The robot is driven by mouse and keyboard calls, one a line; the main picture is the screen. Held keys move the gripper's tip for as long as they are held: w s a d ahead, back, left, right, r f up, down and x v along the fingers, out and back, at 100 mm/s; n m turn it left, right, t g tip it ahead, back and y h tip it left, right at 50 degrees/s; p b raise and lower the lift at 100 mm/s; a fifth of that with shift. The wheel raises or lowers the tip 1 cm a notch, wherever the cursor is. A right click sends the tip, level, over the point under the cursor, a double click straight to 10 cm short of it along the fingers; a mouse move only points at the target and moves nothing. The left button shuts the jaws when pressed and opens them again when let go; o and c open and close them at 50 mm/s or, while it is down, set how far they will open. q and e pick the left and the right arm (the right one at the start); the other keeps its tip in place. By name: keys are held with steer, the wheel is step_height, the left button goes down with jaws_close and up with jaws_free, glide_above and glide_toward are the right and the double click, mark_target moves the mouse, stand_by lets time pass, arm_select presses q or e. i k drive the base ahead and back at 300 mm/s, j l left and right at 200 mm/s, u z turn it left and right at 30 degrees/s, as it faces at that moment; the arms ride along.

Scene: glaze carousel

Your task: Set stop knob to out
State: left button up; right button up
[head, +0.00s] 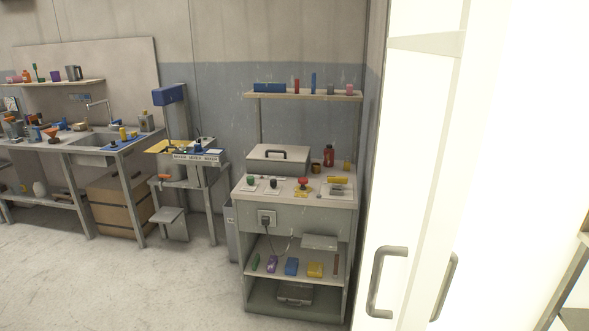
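A red mushroom-shaped knob (303,182), which looks like the stop knob, stands on a yellow plate on the top of the grey workstation (295,217). From this distance I cannot tell whether it is pushed in or out. To its left are a black knob (273,183) and a green button (250,180), each on a pale plate. To its right is a small grey device (337,189) on a pale plate. Neither of my grippers shows in the head view.
A grey lidded box (278,160) and a red bottle (328,155) stand behind the controls. A white door with a handle (386,282) fills the right side near me. A sink bench (90,142) and a smaller stand (190,165) are left. Floor (140,285) at front left is clear.

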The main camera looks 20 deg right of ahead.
mark_target(303, 182)
steer(key=i+j+z, duration=0.15)
steer(key=i, duration=0.45)
steer(key=i+j+z, duration=0.15)
steer(key=i, duration=0.5)
